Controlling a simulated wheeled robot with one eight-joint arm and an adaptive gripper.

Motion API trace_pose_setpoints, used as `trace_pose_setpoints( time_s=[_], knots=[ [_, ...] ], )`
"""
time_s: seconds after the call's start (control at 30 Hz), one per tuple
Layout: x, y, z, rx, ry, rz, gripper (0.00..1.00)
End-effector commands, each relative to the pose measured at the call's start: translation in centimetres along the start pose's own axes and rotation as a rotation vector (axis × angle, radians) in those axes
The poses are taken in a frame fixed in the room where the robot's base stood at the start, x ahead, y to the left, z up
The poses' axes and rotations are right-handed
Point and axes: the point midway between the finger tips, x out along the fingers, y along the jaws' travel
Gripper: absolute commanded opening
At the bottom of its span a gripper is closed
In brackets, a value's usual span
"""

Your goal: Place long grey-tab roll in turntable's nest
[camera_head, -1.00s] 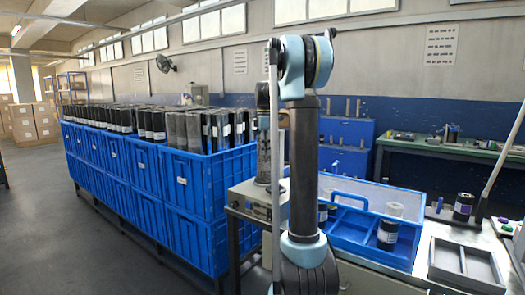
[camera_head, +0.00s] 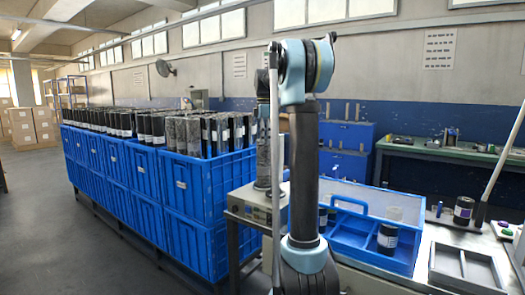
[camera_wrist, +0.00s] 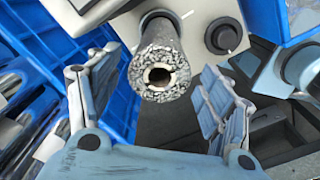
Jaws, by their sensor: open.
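A long roll with a speckled grey-and-dark wrap (camera_wrist: 137,72) and a hollow pale core stands upright in the wrist view, seen from its top end. I cannot make out a tab on it. My gripper (camera_wrist: 160,95) is open, with one finger on each side of the roll and visible gaps to it. In the head view the roll (camera_head: 263,145) stands over a pale box-shaped machine (camera_head: 245,206), partly behind my arm. A dark knob on the machine (camera_wrist: 223,37) shows in the wrist view. The nest under the roll is hidden.
Stacked blue crates (camera_head: 195,185) full of upright dark rolls stand at the left, close to the machine. A blue tray with compartments (camera_head: 345,243) holds several short rolls on the right. A grey divided tray (camera_head: 462,268) lies farther right.

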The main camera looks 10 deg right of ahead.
Motion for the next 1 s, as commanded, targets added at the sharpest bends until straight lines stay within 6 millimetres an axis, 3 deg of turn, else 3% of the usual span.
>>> trace_pose_setpoints(
  time_s=[0.1,0.3,0.67,0.77,1.0],
  knots=[
    [-2.1,0.0,0.0,0.000,0.000,0.000,0.73],
    [-4.5,0.0,0.0,-0.001,0.000,0.000,0.73],
    [-5.3,-0.5,-0.1,0.012,0.000,0.001,0.73],
    [-4.9,-1.9,-0.1,0.056,0.000,0.007,0.73],
    [-2.6,-8.9,-0.1,0.282,0.005,0.035,0.73]
  ],
)
